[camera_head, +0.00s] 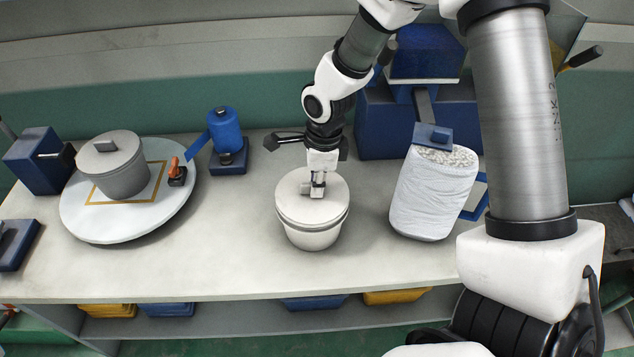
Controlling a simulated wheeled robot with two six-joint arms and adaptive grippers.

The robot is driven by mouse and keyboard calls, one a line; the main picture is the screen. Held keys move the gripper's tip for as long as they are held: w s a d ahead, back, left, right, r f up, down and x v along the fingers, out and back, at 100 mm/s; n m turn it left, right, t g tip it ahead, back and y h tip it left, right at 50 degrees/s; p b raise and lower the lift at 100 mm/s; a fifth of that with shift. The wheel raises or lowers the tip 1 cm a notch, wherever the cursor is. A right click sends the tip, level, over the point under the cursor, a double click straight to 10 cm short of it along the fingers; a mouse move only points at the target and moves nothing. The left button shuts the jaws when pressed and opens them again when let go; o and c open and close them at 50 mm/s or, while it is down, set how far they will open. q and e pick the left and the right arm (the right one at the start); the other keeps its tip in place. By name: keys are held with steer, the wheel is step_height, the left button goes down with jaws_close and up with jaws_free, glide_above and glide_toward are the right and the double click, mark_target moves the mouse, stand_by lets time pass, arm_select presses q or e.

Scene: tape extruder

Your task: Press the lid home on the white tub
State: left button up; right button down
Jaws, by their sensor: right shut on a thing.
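The white tub (312,238) stands upright near the middle of the table. A round off-white lid (296,203) lies over its mouth, looking about level, with a grey line under its rim. I cannot tell whether the lid is fully seated. My right gripper (318,191) comes down from above and is shut on the lid's handle at the top of the lid. The fingers hide most of the handle. My left gripper is not in view.
A round white turntable (80,222) holds a grey lidded pot (118,178) at the left. A white sack of pellets (432,195) stands right of the tub. The table's front middle is clear.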

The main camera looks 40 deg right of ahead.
steer(key=shift+f+b, duration=0.85)
steer(key=shift+f, duration=0.15)
steer(key=c, duration=1.1)
jaws_free()
steer(key=shift+r, duration=0.1)
steer(key=shift+c, duration=0.2)
steer(key=r, duration=0.8)
steer(key=d+r, duration=0.1)
steer(key=r, duration=0.3)
steer(key=shift+s, duration=0.3)
steer(key=shift+f, duration=0.1)
